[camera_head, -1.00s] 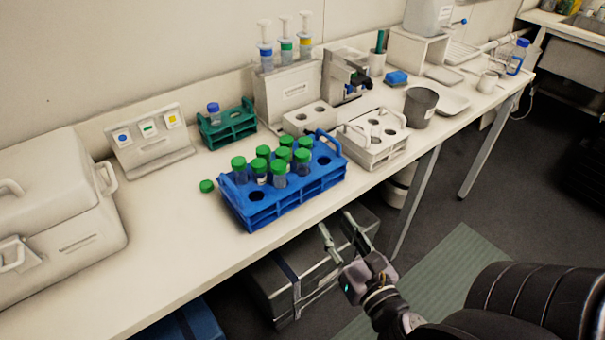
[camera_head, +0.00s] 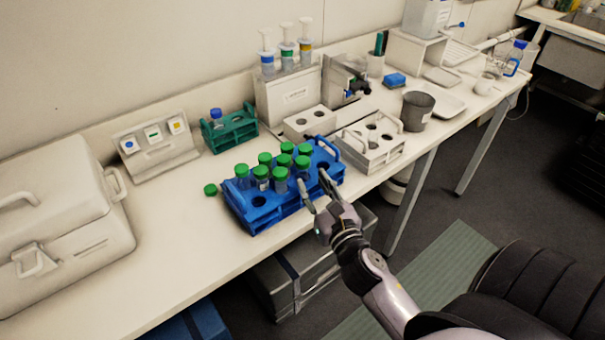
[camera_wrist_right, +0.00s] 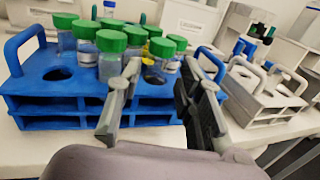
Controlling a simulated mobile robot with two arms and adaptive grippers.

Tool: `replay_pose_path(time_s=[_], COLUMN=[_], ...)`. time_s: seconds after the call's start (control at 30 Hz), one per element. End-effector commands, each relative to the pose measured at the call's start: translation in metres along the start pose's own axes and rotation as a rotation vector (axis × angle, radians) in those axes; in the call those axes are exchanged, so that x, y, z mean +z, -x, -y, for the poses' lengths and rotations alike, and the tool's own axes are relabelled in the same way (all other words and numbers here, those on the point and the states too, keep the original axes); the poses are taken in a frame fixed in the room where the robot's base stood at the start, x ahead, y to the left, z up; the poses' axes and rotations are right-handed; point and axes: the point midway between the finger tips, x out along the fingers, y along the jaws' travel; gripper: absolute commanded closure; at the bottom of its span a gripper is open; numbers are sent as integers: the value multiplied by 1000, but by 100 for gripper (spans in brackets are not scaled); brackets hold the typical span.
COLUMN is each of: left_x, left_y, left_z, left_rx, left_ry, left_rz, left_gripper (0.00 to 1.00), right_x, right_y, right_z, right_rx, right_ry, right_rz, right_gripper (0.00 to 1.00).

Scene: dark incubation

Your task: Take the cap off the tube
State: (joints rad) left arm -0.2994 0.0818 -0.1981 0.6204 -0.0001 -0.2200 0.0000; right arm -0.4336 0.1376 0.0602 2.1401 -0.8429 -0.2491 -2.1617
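Several clear tubes with green caps stand upright in a blue rack (camera_head: 262,217) at the front of the bench. One of them, the front-right capped tube (camera_head: 304,161), is closest to my right gripper. My right gripper (camera_head: 313,180) is open and empty at the rack's front right side. In the right wrist view its fingers (camera_wrist_right: 160,72) point at the rack, with a green-capped tube (camera_wrist_right: 112,45) just left of the left finger. A loose green cap (camera_head: 210,190) lies on the bench left of the rack. My left gripper is not in view.
A green rack (camera_head: 228,138) with a blue-capped tube (camera_head: 216,117) stands behind. A white rack (camera_head: 370,148) and a grey beaker (camera_head: 418,108) stand to the right, a white cooler box (camera_head: 65,215) at the left. The bench front left of the blue rack is clear.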

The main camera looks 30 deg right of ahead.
Motion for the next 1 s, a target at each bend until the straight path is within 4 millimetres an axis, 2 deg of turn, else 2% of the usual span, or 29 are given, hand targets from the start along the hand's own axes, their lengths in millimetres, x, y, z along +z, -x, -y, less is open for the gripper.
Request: replay_pose_path(time_s=[0.27,0.43,0.7,1.0], left_x=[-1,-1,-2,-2], left_y=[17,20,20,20], left_z=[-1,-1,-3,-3], left_rx=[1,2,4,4], left_ry=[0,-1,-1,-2], left_rz=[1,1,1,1], left_gripper=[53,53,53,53], right_x=[5,2,0,0], right_y=[-32,-50,-53,-52], right_z=[1,1,1,1], right_rx=[-1,1,1,1], right_ry=[-1,0,0,0], right_rz=[1,1,-1,-1], right_gripper=[66,66,66,86])
